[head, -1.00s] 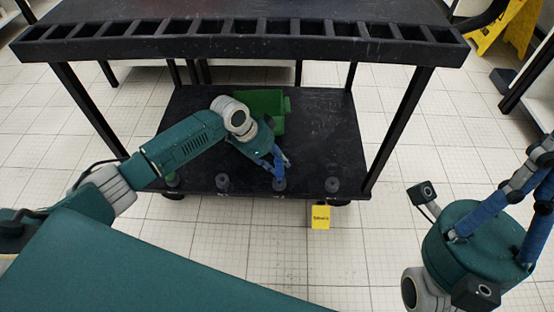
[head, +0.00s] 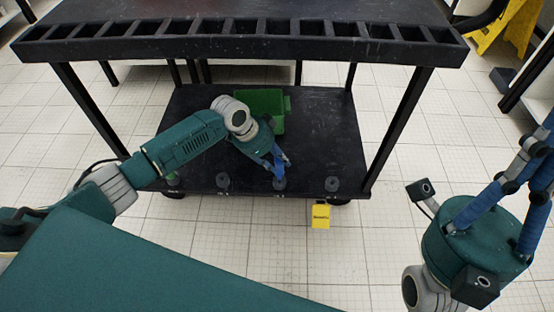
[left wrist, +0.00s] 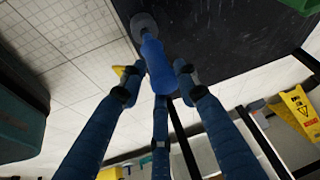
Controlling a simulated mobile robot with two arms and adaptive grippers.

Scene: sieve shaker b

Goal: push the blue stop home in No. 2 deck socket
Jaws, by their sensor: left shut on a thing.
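The blue stop (left wrist: 156,66) shows in the left wrist view as a blue cylinder between my left gripper's fingers. Its far end meets or overlaps a grey round deck socket (left wrist: 143,24); I cannot tell how deep it sits. In the head view my left gripper (head: 279,168) points down, shut on the stop, just above the third socket (head: 279,184) from the left on the lower deck's front edge. The stop is hard to separate from the blue fingers there. The socket labels are too small to read. My right gripper (head: 528,160) is at the right, its fingertips partly cut off.
The black cart's upper shelf (head: 240,48), with a slotted front edge, overhangs the lower deck (head: 320,130). A green bin (head: 270,103) stands behind my left gripper. Other sockets (head: 222,181) line the front edge.

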